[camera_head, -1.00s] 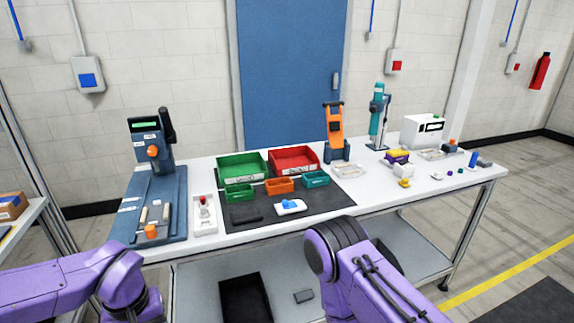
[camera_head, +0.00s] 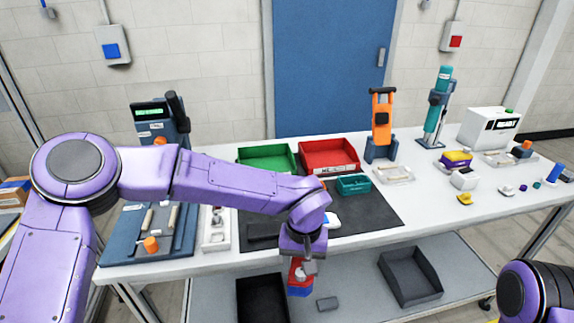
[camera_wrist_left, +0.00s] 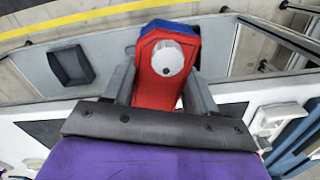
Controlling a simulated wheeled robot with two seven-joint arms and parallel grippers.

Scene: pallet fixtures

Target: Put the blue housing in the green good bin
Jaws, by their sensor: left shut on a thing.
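My left gripper (camera_head: 302,256) is shut on a red-and-blue block (camera_head: 300,278), held low in front of the table's front edge. In the left wrist view the block (camera_wrist_left: 164,68) sits between the fingers, its red face with a pale round disc toward the camera and blue along its edges. I cannot tell whether its blue part is the housing. A large green bin (camera_head: 267,157) stands at the back of the dark mat, beyond the left forearm. A white piece with blue on it (camera_head: 333,220) lies on the mat, partly hidden. My right gripper is out of view.
A red bin (camera_head: 329,156) stands right of the green one, with a small teal bin (camera_head: 353,184) in front. An orange tool stand (camera_head: 382,130) is behind. Dark trays (camera_head: 410,275) sit on the lower shelf. The mat's right front (camera_head: 375,215) is clear.

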